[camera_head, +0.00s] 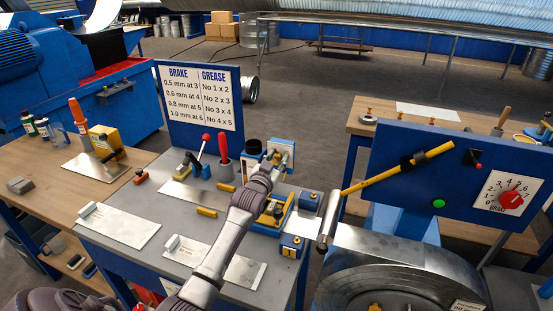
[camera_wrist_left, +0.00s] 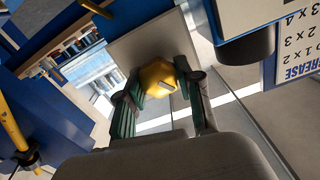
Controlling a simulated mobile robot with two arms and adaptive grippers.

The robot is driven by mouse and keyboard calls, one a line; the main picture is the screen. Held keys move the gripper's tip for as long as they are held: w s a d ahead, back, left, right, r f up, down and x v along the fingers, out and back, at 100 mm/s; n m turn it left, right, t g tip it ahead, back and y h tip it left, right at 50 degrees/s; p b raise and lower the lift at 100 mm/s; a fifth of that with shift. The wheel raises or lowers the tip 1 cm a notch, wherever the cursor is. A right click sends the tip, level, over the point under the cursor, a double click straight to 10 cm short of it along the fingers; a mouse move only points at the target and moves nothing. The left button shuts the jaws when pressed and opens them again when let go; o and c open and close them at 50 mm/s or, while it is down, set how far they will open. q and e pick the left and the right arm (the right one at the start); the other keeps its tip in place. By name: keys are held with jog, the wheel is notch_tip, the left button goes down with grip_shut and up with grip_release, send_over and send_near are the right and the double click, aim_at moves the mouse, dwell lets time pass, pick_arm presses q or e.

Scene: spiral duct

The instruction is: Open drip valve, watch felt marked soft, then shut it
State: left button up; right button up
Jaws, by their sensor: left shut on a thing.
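My left arm reaches over the grey bench, and its gripper (camera_head: 265,176) is at a small stand with a pale upright plate (camera_head: 281,152). In the left wrist view the fingers (camera_wrist_left: 160,92) are on either side of a yellow knob (camera_wrist_left: 157,76) with a small pale tab, in front of a grey plate (camera_wrist_left: 150,43). The gripper is shut on this knob, which I take to be the drip valve's handle. The gripper hides most of it in the head view. No felt marked soft can be made out. My right gripper is not in view.
A blue board with brake and grease figures (camera_head: 201,108) stands behind the bench. A blue panel (camera_head: 388,180) with a yellow lever (camera_head: 385,172) and a red brake dial (camera_head: 511,199) stands at the right.

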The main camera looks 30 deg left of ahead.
pick_arm(q)
jog(key=m, duration=0.4)
jog(key=shift+d+m, duration=0.1)
jog(key=shift+m, duration=0.2)
jog(key=m, duration=0.4)
jog(key=shift+f+m, duration=0.15)
jog(key=shift+m, duration=0.15)
jog(key=o, duration=1.2)
jog(key=shift+c, duration=0.2)
jog(key=shift+s, duration=0.1)
jog(key=v, duration=1.2)
jog(key=shift+d, duration=0.1)
